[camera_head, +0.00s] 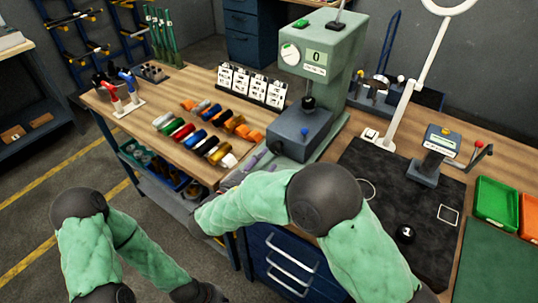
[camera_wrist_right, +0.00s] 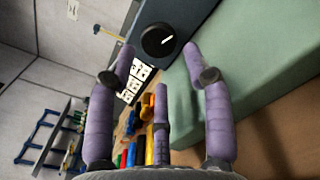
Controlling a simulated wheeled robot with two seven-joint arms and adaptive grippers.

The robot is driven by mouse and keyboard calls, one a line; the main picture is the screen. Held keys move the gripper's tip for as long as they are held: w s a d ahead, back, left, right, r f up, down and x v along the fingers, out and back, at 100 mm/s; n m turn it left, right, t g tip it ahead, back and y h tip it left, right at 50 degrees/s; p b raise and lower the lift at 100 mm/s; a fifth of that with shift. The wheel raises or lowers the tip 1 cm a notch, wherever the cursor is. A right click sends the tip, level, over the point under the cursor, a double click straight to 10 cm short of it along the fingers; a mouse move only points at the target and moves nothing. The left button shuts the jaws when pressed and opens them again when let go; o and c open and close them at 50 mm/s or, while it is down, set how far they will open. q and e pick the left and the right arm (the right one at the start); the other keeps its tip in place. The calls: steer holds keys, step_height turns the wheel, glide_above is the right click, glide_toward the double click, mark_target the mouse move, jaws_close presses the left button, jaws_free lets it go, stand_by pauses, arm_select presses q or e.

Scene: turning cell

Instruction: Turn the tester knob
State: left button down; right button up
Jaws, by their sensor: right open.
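The tester (camera_head: 322,62) is a green machine with a display reading 0, a white dial and a dark blue-grey block (camera_head: 300,132) at its front. In the right wrist view, a round black knob (camera_wrist_right: 158,41) with a white mark sits on a dark blue-grey face. My right gripper (camera_wrist_right: 159,64) is open, its purple fingers spread on either side of the knob's line of sight, with no visible contact. In the head view its fingers (camera_head: 255,160) show small beside the block, partly hidden by my right arm, and the knob cannot be made out. My left gripper is outside the view.
Several coloured parts (camera_head: 205,130) lie on the wooden bench left of the tester, before a row of white cards (camera_head: 252,85). Green and orange trays (camera_head: 497,200) stand beyond.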

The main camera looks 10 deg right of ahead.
steer(key=v, duration=0.7)
steer(key=shift+s+a, duration=0.2)
steer(key=shift+s, duration=0.05)
stand_by(0.8)
